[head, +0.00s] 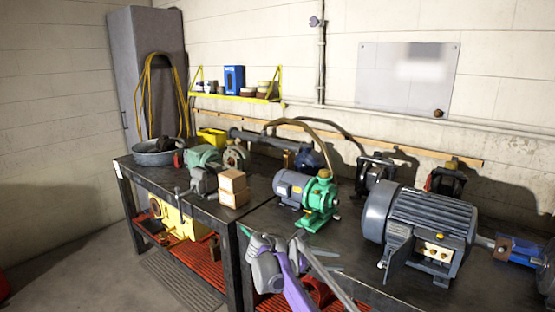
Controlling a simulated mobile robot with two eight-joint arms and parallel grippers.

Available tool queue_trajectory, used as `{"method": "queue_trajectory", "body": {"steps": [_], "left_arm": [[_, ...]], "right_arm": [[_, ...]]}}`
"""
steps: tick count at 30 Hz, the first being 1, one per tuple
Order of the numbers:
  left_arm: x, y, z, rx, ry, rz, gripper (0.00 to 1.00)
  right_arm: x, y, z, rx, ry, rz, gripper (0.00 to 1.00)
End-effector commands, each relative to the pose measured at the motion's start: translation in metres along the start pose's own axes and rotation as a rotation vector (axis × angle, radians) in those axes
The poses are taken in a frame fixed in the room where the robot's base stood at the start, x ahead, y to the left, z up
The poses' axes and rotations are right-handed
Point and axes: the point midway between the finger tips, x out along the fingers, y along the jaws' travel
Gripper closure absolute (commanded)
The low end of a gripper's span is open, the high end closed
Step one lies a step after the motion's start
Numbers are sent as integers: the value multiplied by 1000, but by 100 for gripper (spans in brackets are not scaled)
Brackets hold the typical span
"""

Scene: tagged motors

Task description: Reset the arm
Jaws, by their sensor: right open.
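My right gripper (328,260) is at the lower middle of the head view, in front of the bench edge. Its thin grey fingers are apart with nothing between them. My grey and purple right arm comes up from the bottom of the view. My left gripper is not in view. A green and grey motor pump (307,194) stands on the bench just behind my right gripper. A large grey motor (420,228) stands to its right.
Two dark workbenches (262,222) line the wall. The floor (95,270) at left is mostly clear.

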Motion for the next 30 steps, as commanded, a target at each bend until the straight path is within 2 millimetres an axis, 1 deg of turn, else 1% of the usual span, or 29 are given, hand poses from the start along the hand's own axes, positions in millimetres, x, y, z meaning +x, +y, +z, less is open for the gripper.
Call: {"method": "queue_trajectory", "body": {"steps": [1,5,6,8,14,15,17,18,20,21,22,27,30], "left_arm": [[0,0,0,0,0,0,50],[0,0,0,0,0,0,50],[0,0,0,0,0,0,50],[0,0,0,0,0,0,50],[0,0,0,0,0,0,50],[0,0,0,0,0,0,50],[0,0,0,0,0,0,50],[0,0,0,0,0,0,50],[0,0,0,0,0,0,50],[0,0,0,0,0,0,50],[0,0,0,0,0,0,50],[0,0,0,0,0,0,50],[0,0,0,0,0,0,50]], "right_arm": [[7,-12,12,48,52,-11,58],[20,-45,28,191,198,-50,58],[23,-57,33,237,241,-64,58],[26,-77,38,310,306,-89,58],[28,-151,47,570,511,-198,58],[27,-167,47,626,551,-225,58],[25,-192,46,710,608,-268,58],[23,-209,45,769,644,-297,58],[19,-234,42,856,698,-345,58],[17,-251,39,917,733,-379,58],[15,-264,37,962,757,-406,58],[1,-334,16,1222,890,-567,58],[-7,-368,2,1362,951,-663,58]]}}
